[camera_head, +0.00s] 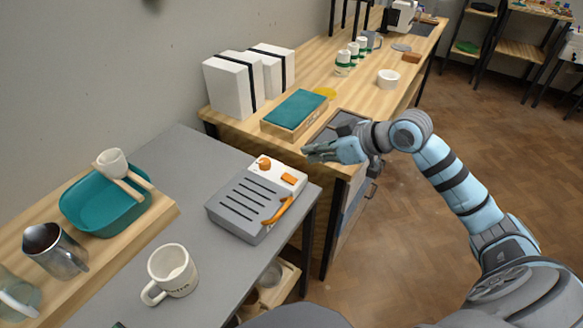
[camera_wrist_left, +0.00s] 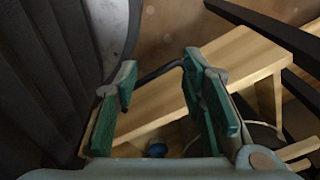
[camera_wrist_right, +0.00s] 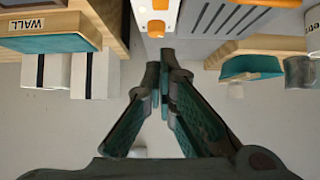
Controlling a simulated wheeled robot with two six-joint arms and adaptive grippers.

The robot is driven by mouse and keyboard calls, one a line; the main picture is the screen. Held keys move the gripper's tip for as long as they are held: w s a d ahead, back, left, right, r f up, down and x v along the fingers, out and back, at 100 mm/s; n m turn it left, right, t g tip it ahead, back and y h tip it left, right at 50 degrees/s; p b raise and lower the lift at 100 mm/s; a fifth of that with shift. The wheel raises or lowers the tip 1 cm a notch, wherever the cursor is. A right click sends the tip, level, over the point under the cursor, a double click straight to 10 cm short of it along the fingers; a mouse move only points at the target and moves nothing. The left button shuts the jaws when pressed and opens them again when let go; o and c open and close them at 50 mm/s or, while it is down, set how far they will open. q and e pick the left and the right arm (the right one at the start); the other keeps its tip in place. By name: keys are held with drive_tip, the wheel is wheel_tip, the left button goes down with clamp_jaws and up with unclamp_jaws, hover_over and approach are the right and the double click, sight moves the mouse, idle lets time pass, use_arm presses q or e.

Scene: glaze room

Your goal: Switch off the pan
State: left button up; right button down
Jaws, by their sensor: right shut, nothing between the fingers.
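The pan is a low box with a grey slotted lid (camera_head: 246,207), an orange handle and a white control panel (camera_head: 276,174), on the grey table. The panel bears a round orange knob (camera_head: 264,163) and an orange rocker switch (camera_head: 288,179). My right gripper (camera_head: 310,153) is shut and empty, near the panel's far right corner and apart from it. In the right wrist view the knob (camera_wrist_right: 156,28) shows just beyond the shut fingertips (camera_wrist_right: 160,68). My left gripper (camera_wrist_left: 158,75) is open and empty; it shows only in its own wrist view, near wooden shelving.
A white mug (camera_head: 172,272) stands on the grey table (camera_head: 205,150) near the front. At the left, a wooden board holds a teal basin (camera_head: 85,215) and a metal pitcher (camera_head: 55,250). A teal-topped wooden box (camera_head: 293,112) and white blocks stand on the wooden bench behind.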

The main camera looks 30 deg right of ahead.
drive_tip(key=b, duration=0.1)
hover_over(291, 178)
wheel_tip(291, 178, down, 5)
drive_tip(key=shift+s+r, duration=0.1)
drive_tip(key=shift+s, duration=0.05)
wheel_tip(291, 178, down, 3)
drive_tip(key=shift+a+r+b, duration=0.1)
drive_tip(key=shift+b, duration=0.3)
drive_tip(key=shift+f, duration=0.45)
drive_tip(key=shift+w+r+p, duration=0.1)
drive_tip(key=shift+w+p, duration=0.2)
drive_tip(key=shift+p, duration=0.75)
drive_tip(key=shift+f+b, duration=0.3)
drive_tip(key=shift+s, duration=0.1)
